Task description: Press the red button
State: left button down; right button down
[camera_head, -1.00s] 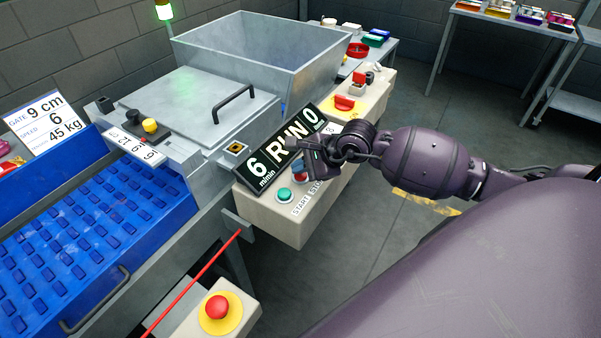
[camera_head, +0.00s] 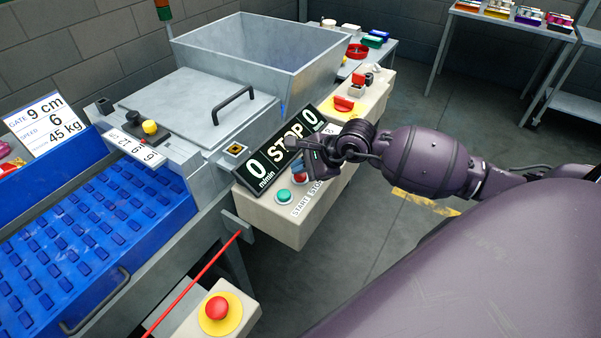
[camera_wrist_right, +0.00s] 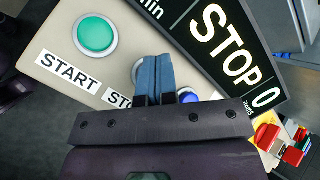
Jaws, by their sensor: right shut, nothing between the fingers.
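The red button (camera_head: 300,180) sits on the beige control box (camera_head: 268,215), by the STOP label and right of the green START button (camera_head: 285,196). My right gripper (camera_head: 297,168) is shut and empty, its blue fingertips right at the red button and covering part of it. In the right wrist view, the shut fingertips (camera_wrist_right: 155,66) hide the red button; only part of its silver ring shows. Whether they still touch it I cannot tell. The display (camera_head: 283,148) reads 0 m/min, STOP, 0. My left gripper is not in view.
A red mushroom button (camera_head: 217,308) on a yellow disc stands at the front. A red cord (camera_head: 195,280) runs near it. A blue conveyor (camera_head: 90,250) lies left, and a metal hopper (camera_head: 260,55) behind. A red switch (camera_head: 344,104) sits farther along the box.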

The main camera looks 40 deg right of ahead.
aim_at(300, 176)
jog(key=shift+r, duration=0.55)
jog(key=shift+r, duration=0.1)
jog(key=shift+r+p, duration=1.6)
jog(key=shift+r, duration=0.85)
jog(key=shift+f, duration=0.1)
